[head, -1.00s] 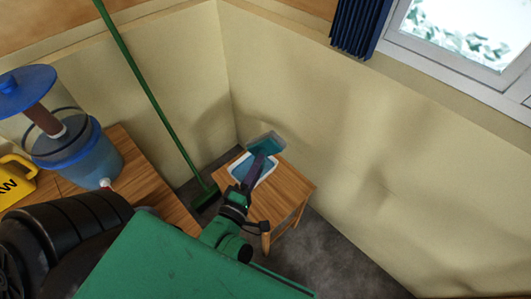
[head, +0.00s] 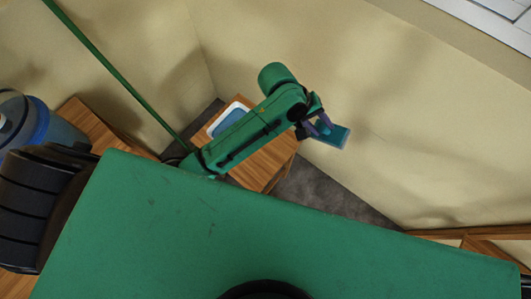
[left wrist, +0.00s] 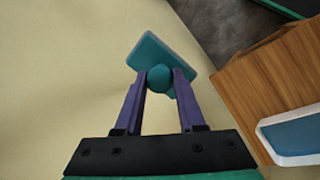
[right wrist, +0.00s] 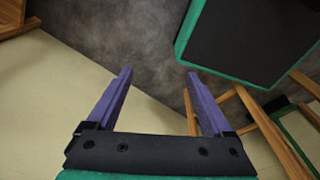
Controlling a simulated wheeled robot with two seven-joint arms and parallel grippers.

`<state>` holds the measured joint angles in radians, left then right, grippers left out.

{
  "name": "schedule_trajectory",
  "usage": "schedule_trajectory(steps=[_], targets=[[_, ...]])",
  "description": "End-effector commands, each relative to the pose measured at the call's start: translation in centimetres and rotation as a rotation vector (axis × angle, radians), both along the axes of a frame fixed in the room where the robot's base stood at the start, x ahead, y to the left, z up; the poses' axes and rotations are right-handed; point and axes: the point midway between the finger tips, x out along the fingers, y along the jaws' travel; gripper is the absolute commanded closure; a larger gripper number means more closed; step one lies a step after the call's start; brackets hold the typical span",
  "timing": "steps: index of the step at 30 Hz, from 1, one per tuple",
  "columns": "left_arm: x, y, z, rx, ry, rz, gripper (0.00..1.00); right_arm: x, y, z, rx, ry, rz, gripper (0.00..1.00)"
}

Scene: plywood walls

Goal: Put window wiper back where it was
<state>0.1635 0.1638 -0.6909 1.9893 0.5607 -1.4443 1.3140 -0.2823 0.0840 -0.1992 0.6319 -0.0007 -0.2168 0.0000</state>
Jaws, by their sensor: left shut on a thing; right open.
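The teal window wiper (head: 333,137) is held by my left gripper (head: 319,126), off the right side of the small wooden table and near the wall. In the left wrist view, the purple fingers (left wrist: 158,82) are shut around the rounded end of its handle, and the flat teal wiper head (left wrist: 170,45) extends beyond them. A white tray with a blue inside (head: 211,131) sits on the small table (head: 262,169), partly hidden by my left arm. My right gripper (right wrist: 159,76) is open and empty, above the floor; it does not show in the head view.
A blue water container (head: 50,127) stands by a wooden table (head: 92,124) at left. Cream walls close in the corner. Grey floor (head: 335,196) lies open right of the small table. A wooden frame (head: 480,233) is at right.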

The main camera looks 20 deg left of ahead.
Motion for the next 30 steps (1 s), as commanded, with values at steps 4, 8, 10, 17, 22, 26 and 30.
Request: schedule_trajectory(steps=[4,8,10,17,22,26,30], targets=[[-0.9,1.3,-1.2,0.161,0.069,-0.165,1.00,-1.1,0.2,-0.7,0.002,0.018,-0.002,0.15],[-2.0,5.1,-2.2,0.350,0.126,-0.336,1.00,-2.5,0.4,-1.3,0.004,0.040,-0.003,0.15],[-2.2,7.7,-2.1,0.429,0.141,-0.400,1.00,-2.7,0.4,-1.5,0.005,0.044,-0.004,0.15],[-2.3,14.1,-0.7,0.572,0.160,-0.499,1.00,-2.3,0.5,-1.8,0.005,0.038,-0.003,0.15],[-2.4,14.8,-2.4,0.585,0.165,-0.510,1.00,-2.1,0.4,-3.1,0.005,0.036,-0.002,0.15],[-2.5,14.8,-5.5,0.584,0.167,-0.508,1.00,-2.0,0.3,-4.3,0.003,0.033,-0.003,0.15],[-2.4,14.9,-8.7,0.588,0.165,-0.507,1.00,-1.9,0.2,-4.4,0.001,0.032,-0.001,0.15]])
